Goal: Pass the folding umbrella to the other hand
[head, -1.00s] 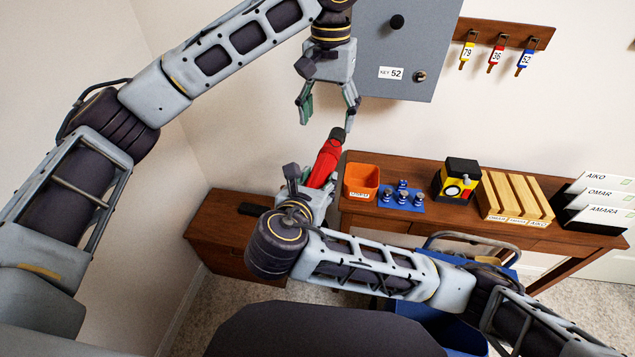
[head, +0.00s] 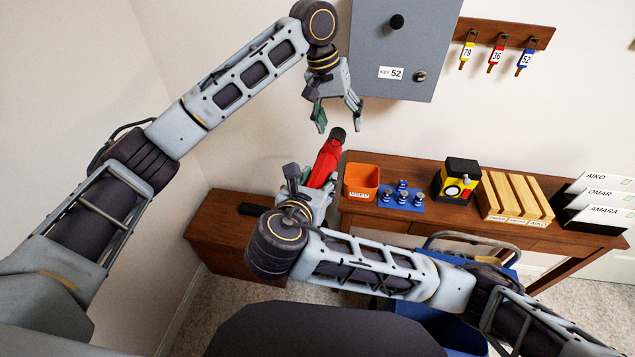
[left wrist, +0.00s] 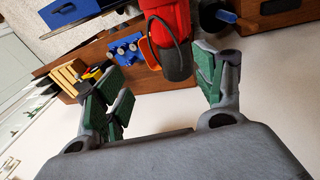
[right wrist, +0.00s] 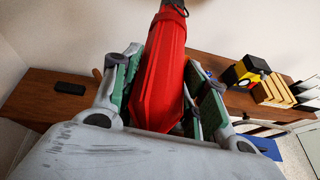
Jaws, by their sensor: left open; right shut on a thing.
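The red folding umbrella (head: 325,163) with a dark handle end is held up at a tilt above the low brown cabinet. My right gripper (head: 310,185) is shut on its lower part; the red body also fills the space between the fingers in the right wrist view (right wrist: 160,90). My left gripper (head: 338,115) is open and empty, just above the umbrella's dark end, fingers pointing down. In the left wrist view, the umbrella's dark end (left wrist: 177,62) lies beyond and between the open fingers (left wrist: 160,85), apart from them.
A grey key cabinet (head: 400,55) hangs on the wall close to my left gripper. A low cabinet (head: 215,235) carries a dark flat object (head: 252,209).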

